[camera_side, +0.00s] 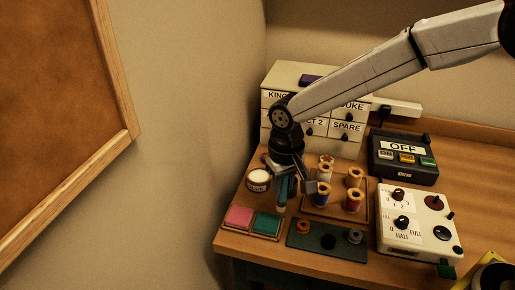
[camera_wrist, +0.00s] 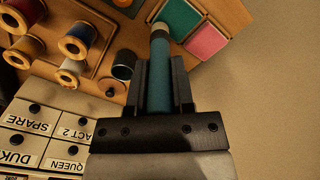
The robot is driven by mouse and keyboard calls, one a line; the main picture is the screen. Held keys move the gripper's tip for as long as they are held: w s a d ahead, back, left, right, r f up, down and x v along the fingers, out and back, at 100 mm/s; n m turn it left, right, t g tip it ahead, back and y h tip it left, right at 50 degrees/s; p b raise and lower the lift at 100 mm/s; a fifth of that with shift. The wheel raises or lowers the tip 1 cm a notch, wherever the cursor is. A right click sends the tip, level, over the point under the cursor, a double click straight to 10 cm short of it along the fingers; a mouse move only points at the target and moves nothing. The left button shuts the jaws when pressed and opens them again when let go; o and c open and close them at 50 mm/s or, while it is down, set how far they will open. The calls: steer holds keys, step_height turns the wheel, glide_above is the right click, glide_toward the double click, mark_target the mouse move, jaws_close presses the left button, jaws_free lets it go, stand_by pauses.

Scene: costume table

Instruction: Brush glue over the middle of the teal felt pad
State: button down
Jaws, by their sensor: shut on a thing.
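My gripper (camera_side: 291,183) is shut on a teal-handled brush (camera_wrist: 160,75), which points down, with its pale tip (camera_wrist: 160,31) showing ahead of the fingers in the wrist view. The teal felt pad (camera_side: 267,223) lies on a wooden tray at the table's front left; it also shows in the wrist view (camera_wrist: 182,17), just beyond the brush tip. The brush's lower end is near the pad's back edge; I cannot tell if it touches. A pink pad (camera_side: 239,216) lies beside it. The labelled glue pot (camera_side: 258,179) stands behind the pads, open with white inside.
Several thread spools (camera_side: 353,199) stand on a wooden tray right of my gripper. A dark green mat (camera_side: 326,242) lies in front. A drawer cabinet (camera_side: 347,129) is behind. A white dial box (camera_side: 418,225) and a black switch box (camera_side: 403,158) are at the right.

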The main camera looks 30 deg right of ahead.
mark_target(282, 201)
steer(key=shift+f, duration=2)
steer(key=shift+w+a+f, duration=0.4)
steer(key=shift+f, duration=0.05)
steer(key=shift+w+a, duration=1.8)
steer(key=shift+s+d, duration=2.3)
steer(key=shift+s+a, duration=0.2)
steer(key=shift+a, duration=0.1)
steer(key=shift+w+a, duration=0.15)
steer(key=shift+a, duration=0.1)
steer(key=shift+w+a, duration=2.05)
steer(key=shift+s+d, duration=2.1)
steer(key=shift+d, duration=0.05)
steer(key=shift+s+d+r, duration=0.1)
steer(key=shift+d+r, duration=0.05)
steer(key=shift+r, duration=3.85)
